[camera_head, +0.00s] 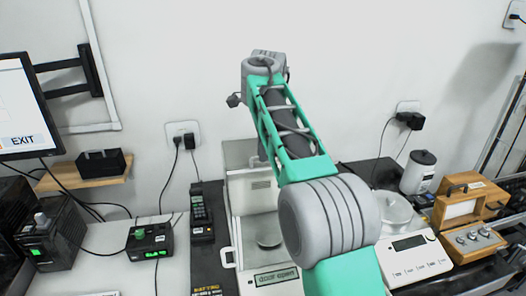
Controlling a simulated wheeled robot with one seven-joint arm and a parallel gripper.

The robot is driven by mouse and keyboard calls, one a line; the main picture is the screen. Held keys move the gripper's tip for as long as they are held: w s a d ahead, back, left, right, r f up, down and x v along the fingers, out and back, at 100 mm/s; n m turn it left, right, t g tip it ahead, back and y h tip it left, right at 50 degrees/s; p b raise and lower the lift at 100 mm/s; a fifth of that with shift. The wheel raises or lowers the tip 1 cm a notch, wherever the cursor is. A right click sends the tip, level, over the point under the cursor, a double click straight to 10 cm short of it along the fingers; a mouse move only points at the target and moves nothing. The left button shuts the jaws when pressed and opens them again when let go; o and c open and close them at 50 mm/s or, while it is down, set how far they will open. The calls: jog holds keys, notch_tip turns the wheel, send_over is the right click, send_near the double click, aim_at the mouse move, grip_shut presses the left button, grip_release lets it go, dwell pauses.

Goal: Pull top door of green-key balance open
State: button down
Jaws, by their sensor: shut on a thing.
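A white balance (233,238) with a tall draft shield stands at the middle of the bench, with a round pan (268,241) inside. Its display (276,277) reads "door open". Its keys are not visible, so I cannot tell their colour. My arm reaches in from the lower right, with its forearm across the balance's right side. My gripper (262,148) is mostly hidden behind the forearm. Only a grey sliver shows at the balance's upper rear. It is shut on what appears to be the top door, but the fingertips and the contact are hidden.
A second white balance (415,262) stands to the right, partly behind my arm. A black handset (200,213) and a small black device (150,241) stand left. The wall is close behind.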

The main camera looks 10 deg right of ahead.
jog(key=shift+w+d, duration=0.1)
jog(key=c, duration=1.5)
grip_release()
notch_tip(320, 180, up, 8)
jog(key=s+p, duration=0.1)
jog(key=p, duration=0.5)
jog(key=shift+s+f, duration=0.15)
jog(key=shift+s, duration=0.15)
jog(key=s+f+n+t, duration=0.1)
jog(key=s+f+n, duration=0.7)
jog(key=s, duration=0.5)
jog(key=s+f+n, duration=0.9)
jog(key=s+n, duration=0.1)
jog(key=s, duration=0.3)
jog(key=shift+a+t, duration=0.2)
jog(key=shift+t, duration=0.2)
